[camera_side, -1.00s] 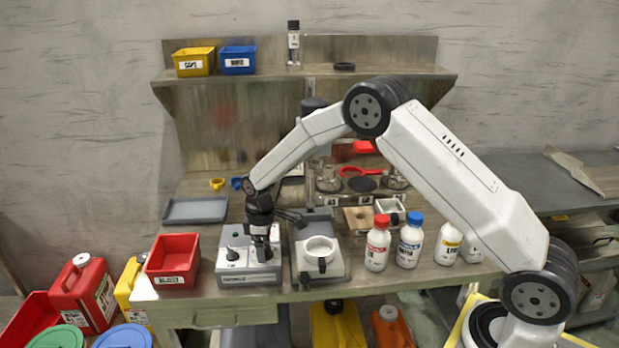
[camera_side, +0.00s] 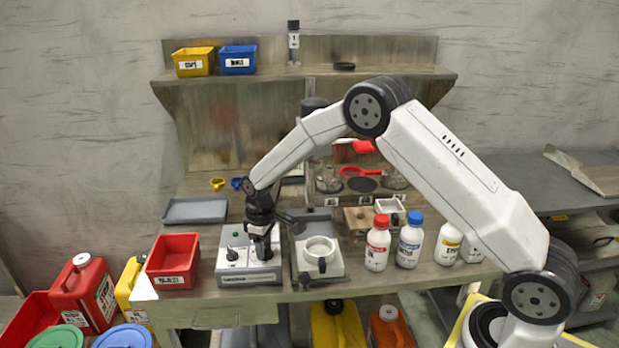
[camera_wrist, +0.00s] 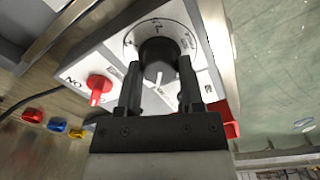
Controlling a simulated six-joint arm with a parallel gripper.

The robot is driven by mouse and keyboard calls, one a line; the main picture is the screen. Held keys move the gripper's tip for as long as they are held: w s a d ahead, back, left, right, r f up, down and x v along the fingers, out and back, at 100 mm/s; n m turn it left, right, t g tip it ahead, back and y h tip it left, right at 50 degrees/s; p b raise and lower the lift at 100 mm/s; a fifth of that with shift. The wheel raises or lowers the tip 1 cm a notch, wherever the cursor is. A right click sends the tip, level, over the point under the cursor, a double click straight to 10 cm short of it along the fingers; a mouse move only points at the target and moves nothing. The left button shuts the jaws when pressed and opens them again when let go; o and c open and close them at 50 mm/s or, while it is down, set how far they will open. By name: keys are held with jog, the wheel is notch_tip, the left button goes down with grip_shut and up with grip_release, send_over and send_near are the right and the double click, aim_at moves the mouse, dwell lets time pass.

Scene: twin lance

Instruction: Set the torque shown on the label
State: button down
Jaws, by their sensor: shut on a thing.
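A grey control box (camera_side: 238,265) with a white top stands near the bench's front edge. Its black dial knob (camera_wrist: 158,55) with a white pointer line sits on a round printed scale in the wrist view. My gripper (camera_wrist: 160,88) is shut on this knob, one finger on each side. It also shows in the side view (camera_side: 264,248) over the right half of the box. A red switch (camera_wrist: 99,83) sits beside the dial, with lettering near it.
A red bin (camera_side: 173,262) stands left of the box. A grey device with a white cup (camera_side: 319,252) stands close on its right. Several white bottles (camera_side: 378,243) stand farther right. A grey tray (camera_side: 196,210) lies behind.

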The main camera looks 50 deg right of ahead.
jog(key=m, duration=0.4)
jog(key=shift+m, duration=0.3)
jog(key=m, duration=0.4)
jog(key=shift+m, duration=0.4)
jog(key=shift+s, duration=0.1)
jog(key=shift+c, duration=1.1)
grip_release()
jog(key=shift+r, duration=0.1)
jog(key=shift+r, duration=3.8)
